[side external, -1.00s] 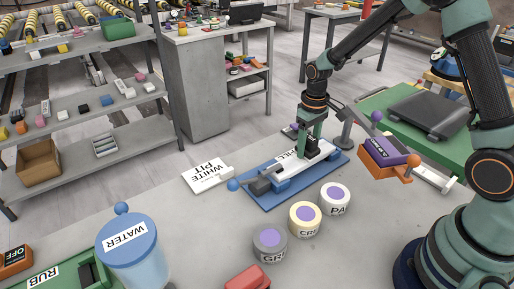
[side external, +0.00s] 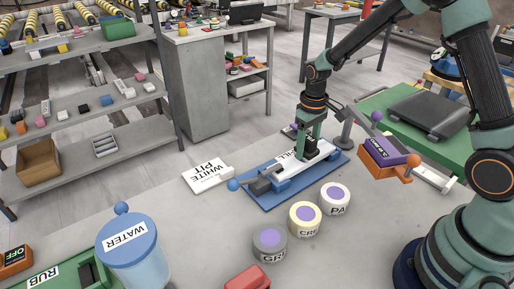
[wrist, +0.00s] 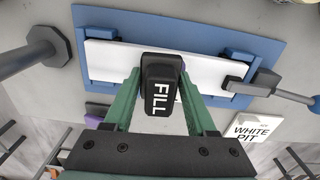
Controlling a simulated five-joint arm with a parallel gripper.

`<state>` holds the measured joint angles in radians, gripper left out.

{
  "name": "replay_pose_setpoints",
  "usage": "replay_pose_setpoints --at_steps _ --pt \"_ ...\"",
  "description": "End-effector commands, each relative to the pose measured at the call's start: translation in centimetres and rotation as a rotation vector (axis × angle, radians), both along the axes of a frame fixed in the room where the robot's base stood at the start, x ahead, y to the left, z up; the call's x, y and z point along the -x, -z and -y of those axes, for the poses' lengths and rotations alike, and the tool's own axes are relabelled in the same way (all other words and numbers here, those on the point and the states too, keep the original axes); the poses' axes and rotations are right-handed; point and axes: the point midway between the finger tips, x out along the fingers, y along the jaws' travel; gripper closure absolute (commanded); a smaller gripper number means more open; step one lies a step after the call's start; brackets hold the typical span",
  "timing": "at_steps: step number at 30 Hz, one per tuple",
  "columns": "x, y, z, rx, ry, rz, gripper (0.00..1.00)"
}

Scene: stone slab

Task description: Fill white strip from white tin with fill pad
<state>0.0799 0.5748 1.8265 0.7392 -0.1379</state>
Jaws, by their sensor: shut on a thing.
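My gripper (side external: 315,138) is shut on the black fill pad (wrist: 162,85), labelled FILL, which hangs low over the white strip. The white strip (side external: 287,169) lies in a blue holder (side external: 262,198), held at its ends. It also shows in the wrist view (wrist: 112,62), partly hidden behind the pad. I cannot tell whether the pad touches it. Three tins with purple tops stand in front: a whitish one marked PA (side external: 335,199), a cream one marked CR (side external: 305,218) and a grey one marked GR (side external: 270,245). No tin label reads white.
A card marked WHITE PIT (side external: 207,178) lies left of the holder. A blue WATER container (side external: 131,253), a green RUB tray (side external: 62,284) and a red block (side external: 249,279) stand in front. An orange-and-purple box (side external: 387,158) is at right. A dark post (wrist: 28,58) stands near the holder.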

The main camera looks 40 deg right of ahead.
Motion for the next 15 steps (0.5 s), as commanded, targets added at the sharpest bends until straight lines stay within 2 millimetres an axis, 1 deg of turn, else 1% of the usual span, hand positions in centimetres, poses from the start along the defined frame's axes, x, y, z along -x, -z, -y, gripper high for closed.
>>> replay_pose_setpoints --at_steps 1,7,9,11,15 --pt "0.0 0.1 0.5 0.0 0.004 -0.002 0.95" --pt "0.1 0.1 2.4 0.0 0.005 -0.002 0.95" --pt "0.0 -0.3 2.3 0.0 0.001 -0.001 0.95" --pt "-0.1 -2.2 2.3 0.001 0.001 0.006 0.95" --pt "0.0 -3.3 2.2 0.0 0.001 0.0 0.95"
